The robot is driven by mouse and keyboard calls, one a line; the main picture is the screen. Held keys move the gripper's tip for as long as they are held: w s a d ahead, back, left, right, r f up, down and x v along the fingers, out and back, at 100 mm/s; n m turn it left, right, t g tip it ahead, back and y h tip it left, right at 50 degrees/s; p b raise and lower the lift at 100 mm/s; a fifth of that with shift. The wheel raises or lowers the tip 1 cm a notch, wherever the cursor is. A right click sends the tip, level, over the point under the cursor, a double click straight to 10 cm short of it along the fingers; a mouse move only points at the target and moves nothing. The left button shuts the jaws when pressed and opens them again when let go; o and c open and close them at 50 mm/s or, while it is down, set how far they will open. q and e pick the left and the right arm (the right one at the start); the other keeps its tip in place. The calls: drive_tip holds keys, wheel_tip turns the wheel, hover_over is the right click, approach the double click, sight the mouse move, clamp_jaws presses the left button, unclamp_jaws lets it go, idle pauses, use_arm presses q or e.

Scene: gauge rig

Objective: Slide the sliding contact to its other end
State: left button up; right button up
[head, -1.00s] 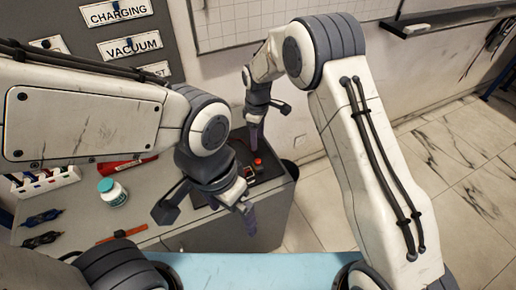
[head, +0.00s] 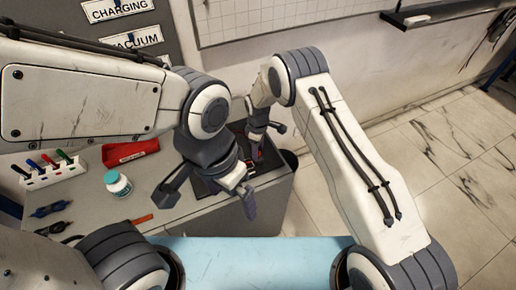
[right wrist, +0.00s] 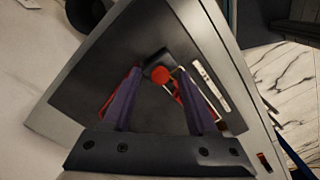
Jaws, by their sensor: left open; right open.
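The dark rig panel (right wrist: 90,75) fills the middle of the right wrist view. A round red knob (right wrist: 161,75) with a black piece (right wrist: 156,59) beside it sits on the panel. I cannot tell for certain which part is the sliding contact. My right gripper (right wrist: 157,80) is open, its purple fingers on either side of the red knob, with no clear grip. In the head view, my right gripper (head: 256,146) points down over the panel and partly hides it. My left gripper (head: 248,202) is open and empty near the bench's front edge.
The panel carries a white marked strip (right wrist: 210,88) and other red parts, partly behind the fingers. Floor to the right is clear.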

clamp_jaws()
idle(1.4)
